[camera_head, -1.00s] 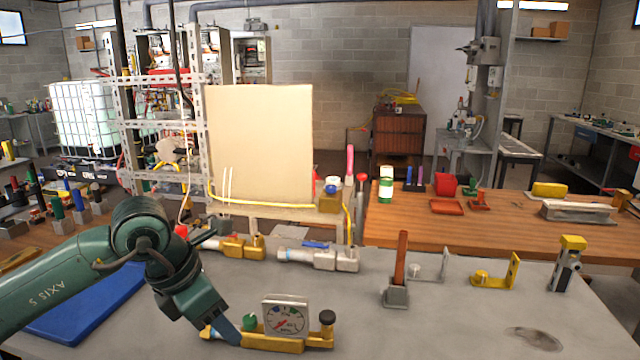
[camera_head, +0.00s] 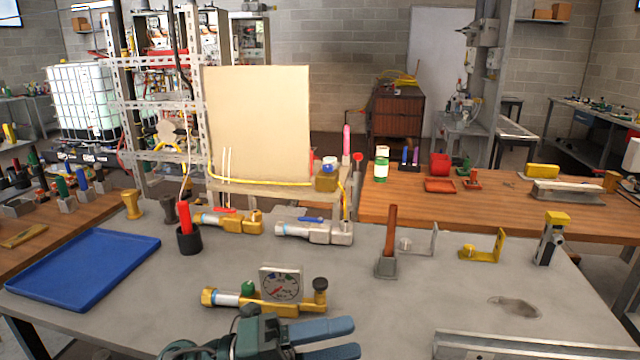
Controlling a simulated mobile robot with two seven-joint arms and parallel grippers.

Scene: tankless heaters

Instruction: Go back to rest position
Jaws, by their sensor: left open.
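My left gripper (camera_head: 352,338) is low in the head view, at the bottom edge. Its two blue-grey fingers point right with a gap between them, and nothing shows in the gap. The brass fitting with a pressure gauge (camera_head: 281,285) lies on the grey table (camera_head: 420,300), just beyond the gripper in the picture and apart from the fingers. My right gripper is not in view.
A blue tray (camera_head: 85,268) lies at the left. A black cup with a red handle (camera_head: 188,237), a brass valve (camera_head: 228,221) and a silver valve (camera_head: 315,231) are behind the gauge. Brackets (camera_head: 485,246) stand right. A metal rail (camera_head: 530,346) is bottom right.

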